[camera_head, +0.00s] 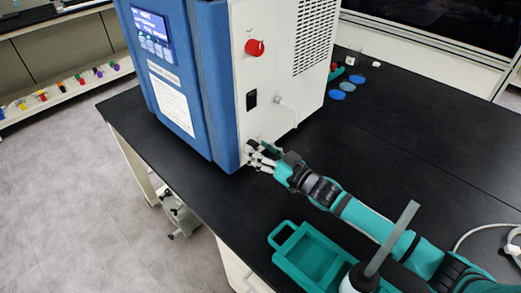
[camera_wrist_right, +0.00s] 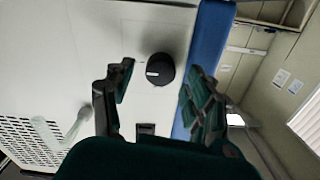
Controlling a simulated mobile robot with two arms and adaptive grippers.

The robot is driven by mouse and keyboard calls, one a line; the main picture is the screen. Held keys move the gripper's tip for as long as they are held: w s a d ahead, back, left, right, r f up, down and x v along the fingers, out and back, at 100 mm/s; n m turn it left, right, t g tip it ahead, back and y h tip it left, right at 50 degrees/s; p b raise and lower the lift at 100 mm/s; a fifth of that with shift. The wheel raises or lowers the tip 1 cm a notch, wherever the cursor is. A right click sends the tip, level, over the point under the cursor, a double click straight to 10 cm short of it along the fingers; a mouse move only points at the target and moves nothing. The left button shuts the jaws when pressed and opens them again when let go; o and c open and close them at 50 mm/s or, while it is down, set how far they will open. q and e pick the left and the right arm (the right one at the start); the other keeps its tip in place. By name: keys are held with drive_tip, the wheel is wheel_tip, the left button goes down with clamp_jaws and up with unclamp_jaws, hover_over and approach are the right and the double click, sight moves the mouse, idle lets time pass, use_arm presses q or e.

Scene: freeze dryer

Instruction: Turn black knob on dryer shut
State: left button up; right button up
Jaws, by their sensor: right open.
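The freeze dryer (camera_head: 265,100) stands on the black bench, with a blue front and a white side panel. The black knob (camera_wrist_right: 160,69) shows in the right wrist view on the white panel, round with a white mark pointing left. In the head view the knob is hidden or too small to tell at the right gripper. My right gripper (camera_head: 256,155) is at the lower front corner of the side panel. In the wrist view its fingers (camera_wrist_right: 158,95) are apart on either side of the knob, with nothing between them touching it that I can see. My left gripper is not in view.
A red knob (camera_head: 254,47), a black switch (camera_head: 251,100) and a white hose fitting (camera_head: 289,108) are on the side panel. A teal tray (camera_head: 283,262) lies near the bench's front edge. Blue discs (camera_head: 347,86) lie behind. The bench right of the dryer is mostly clear.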

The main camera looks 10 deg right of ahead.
clamp_jaws()
drive_tip(key=shift+n, duration=0.4)
drive_tip(key=n, duration=0.3)
drive_tip(key=shift+n+p, duration=0.3)
drive_tip(key=shift+p, duration=0.1)
drive_tip(key=n, duration=0.4)
drive_tip(key=shift+a+n, duration=0.1)
drive_tip(key=shift+n, duration=0.2)
drive_tip(key=n, duration=0.8)
drive_tip(key=shift+s+f+n, duration=0.1)
drive_tip(key=shift+f+n, duration=0.1)
drive_tip(key=shift+n, duration=0.2)
